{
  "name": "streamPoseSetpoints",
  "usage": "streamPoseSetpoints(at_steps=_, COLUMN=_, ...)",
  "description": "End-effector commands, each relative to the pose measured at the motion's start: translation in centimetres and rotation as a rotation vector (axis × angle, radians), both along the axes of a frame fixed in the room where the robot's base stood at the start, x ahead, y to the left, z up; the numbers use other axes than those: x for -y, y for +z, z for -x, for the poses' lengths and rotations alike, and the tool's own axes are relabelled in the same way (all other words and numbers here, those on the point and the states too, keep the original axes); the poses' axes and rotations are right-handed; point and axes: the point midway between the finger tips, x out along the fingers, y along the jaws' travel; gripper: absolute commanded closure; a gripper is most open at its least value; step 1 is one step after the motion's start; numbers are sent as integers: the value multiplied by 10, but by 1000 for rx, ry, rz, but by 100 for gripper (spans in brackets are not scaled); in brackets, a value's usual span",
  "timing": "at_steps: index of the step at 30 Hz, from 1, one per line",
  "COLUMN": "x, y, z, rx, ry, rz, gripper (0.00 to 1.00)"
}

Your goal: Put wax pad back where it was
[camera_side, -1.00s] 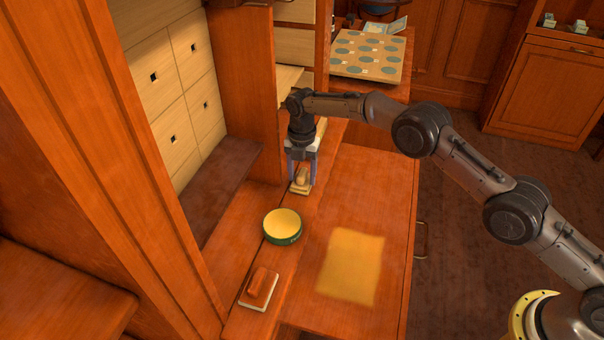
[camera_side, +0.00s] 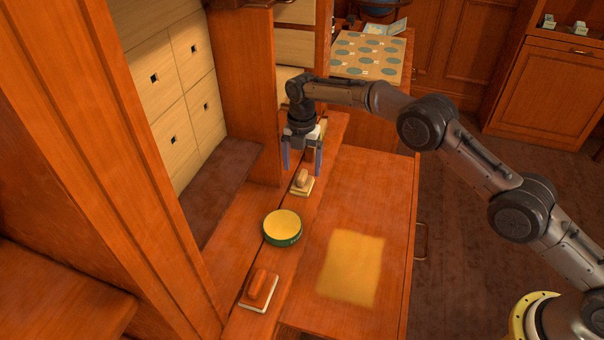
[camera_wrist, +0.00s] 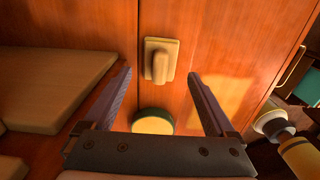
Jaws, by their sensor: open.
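A pad with a tan handle on a pale yellowish base (camera_side: 302,184), which looks like the wax pad, lies flat on the wooden ledge behind the green tin. It also shows in the wrist view (camera_wrist: 159,60), ahead of and between the fingers. My gripper (camera_side: 302,171) is open and empty just above this pad, its fingers spread to either side and apart from it. In the wrist view both fingers (camera_wrist: 160,76) are well apart with nothing between them. A second pad, with a red-brown handle on a white base (camera_side: 259,291), lies at the front of the ledge.
A round green tin with yellow contents (camera_side: 282,227) stands between the two pads. A yellow patch (camera_side: 351,267) covers part of the wooden desktop (camera_side: 372,190) at right. Drawers (camera_side: 186,92) and cabinet walls rise close on the left. A board with grey-blue discs (camera_side: 368,54) lies behind.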

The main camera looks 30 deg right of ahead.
Motion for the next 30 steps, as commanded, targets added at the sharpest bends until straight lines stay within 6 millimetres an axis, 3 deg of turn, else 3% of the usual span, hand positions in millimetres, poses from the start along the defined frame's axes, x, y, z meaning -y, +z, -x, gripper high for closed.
streamPoseSetpoints(at_steps=3, x=0, y=27, z=-1, rx=4, ry=0, rz=-1, gripper=10)
streamPoseSetpoints(at_steps=9, x=0, y=61, z=-1, rx=2, ry=0, rz=-1, gripper=10)
streamPoseSetpoints(at_steps=15, x=0, y=78, z=0, rx=0, ry=0, rz=0, gripper=10)
streamPoseSetpoints(at_steps=26, x=1, y=84, z=0, rx=3, ry=-13, rz=-1, gripper=10)
streamPoseSetpoints(at_steps=30, x=9, y=110, z=4, rx=24, ry=-96, rz=-7, gripper=10)
